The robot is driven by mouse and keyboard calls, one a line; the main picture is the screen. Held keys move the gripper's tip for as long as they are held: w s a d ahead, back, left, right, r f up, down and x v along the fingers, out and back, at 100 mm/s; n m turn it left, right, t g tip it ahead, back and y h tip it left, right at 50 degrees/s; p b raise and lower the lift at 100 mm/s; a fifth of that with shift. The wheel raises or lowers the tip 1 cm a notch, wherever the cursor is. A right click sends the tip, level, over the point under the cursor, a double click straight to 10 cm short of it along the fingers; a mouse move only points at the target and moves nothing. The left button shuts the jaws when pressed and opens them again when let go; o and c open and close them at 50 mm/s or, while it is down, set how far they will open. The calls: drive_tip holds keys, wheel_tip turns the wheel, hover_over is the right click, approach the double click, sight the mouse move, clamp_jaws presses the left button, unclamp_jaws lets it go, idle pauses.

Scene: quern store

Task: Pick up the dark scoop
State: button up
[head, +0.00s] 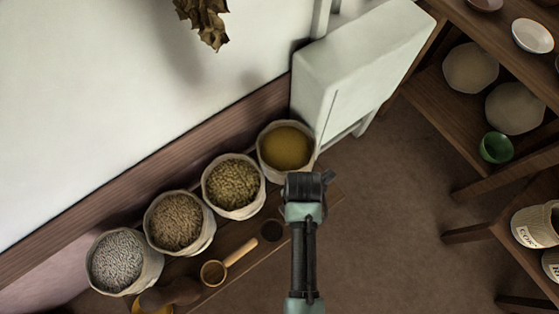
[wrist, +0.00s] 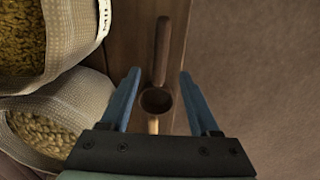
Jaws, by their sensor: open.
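The dark scoop (wrist: 162,50) lies on a wooden bench in the wrist view, its handle pointing up the picture and its round bowl (wrist: 157,101) nearer my gripper. In the head view only its dark bowl (head: 271,231) shows; my arm hides the handle. My gripper (wrist: 160,72) is open and empty, its two blue fingers on either side of the scoop in the picture. I cannot tell how high it is above the bench. In the head view my gripper's fingertips are hidden. A light wooden scoop (head: 213,272) lies to the left of the dark one, its handle end close to the dark bowl.
Several open sacks of grain (head: 233,186) stand in a row along the wall beside the bench (head: 205,296). A white box-like cabinet (head: 362,62) stands beyond them. Shelves with bowls and a green cup (head: 496,147) are at the right. The floor between (head: 405,215) is clear.

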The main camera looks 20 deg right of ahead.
wheel_tip(320, 180, down, 5)
drive_tip(key=b, duration=0.3)
drive_tip(key=shift+d+f+b, duration=0.1)
drive_tip(key=shift+f+b, duration=0.05)
drive_tip(key=shift+b, duration=0.2)
clamp_jaws()
